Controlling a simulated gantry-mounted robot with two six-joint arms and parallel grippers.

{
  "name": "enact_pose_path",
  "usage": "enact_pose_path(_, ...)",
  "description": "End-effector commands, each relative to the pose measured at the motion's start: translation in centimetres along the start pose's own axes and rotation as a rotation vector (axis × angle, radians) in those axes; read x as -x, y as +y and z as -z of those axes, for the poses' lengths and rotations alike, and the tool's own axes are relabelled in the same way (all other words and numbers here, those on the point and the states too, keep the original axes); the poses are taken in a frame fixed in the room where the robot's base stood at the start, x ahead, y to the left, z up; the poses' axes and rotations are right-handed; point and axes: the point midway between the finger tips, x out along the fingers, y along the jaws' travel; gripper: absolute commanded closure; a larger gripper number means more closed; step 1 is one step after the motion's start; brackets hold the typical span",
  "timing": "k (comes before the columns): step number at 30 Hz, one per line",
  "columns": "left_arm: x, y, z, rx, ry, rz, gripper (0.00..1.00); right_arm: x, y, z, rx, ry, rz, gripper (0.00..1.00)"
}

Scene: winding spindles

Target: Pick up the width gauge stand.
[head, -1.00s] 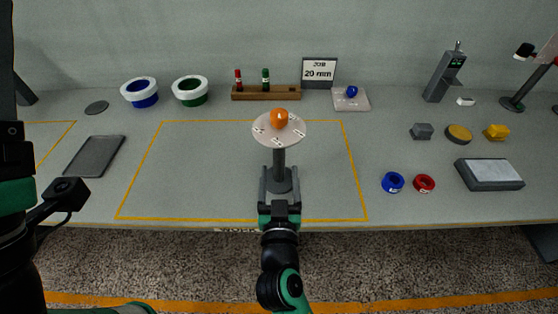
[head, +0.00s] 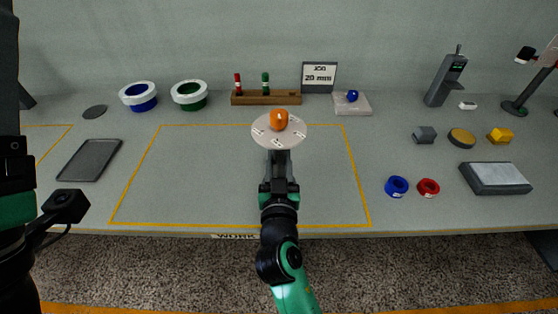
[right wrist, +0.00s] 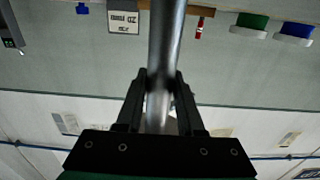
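My right gripper (head: 278,157) is under the top and hides the lower post and base. In the right wrist view the grey post (right wrist: 163,60) runs between the two fingers (right wrist: 161,82), which appear to press it from both sides. Only my left arm shows at the left edge; its fingers are out of view.
A wooden rack (head: 266,98) with red and green pieces and a 20 mm sign (head: 319,76) stand behind. A tall grey device (head: 445,80) is at the back right. Blue (head: 396,187) and red (head: 428,187) rings lie to the right. The outlined area beside the stand is clear.

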Motion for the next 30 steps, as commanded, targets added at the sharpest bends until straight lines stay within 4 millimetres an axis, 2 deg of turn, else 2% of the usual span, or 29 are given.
enact_pose_path(1,0.00,0.00,0.00,0.000,0.000,0.000,0.26,0.01,-0.01,-0.02,0.000,0.000,0.000,0.86)
enact_pose_path(3,0.00,0.00,0.00,0.000,0.000,0.000,0.26,0.01,-0.01,-0.02,0.000,0.000,0.000,0.98)
enact_pose_path(4,0.00,0.00,0.00,0.000,0.000,0.000,0.26,0.02,-0.01,-0.02,0.000,0.000,0.000,1.00)
enact_pose_path(30,0.00,0.00,0.00,0.000,0.000,0.000,0.26,0.02,-0.01,-0.04,0.000,0.000,0.000,1.00)
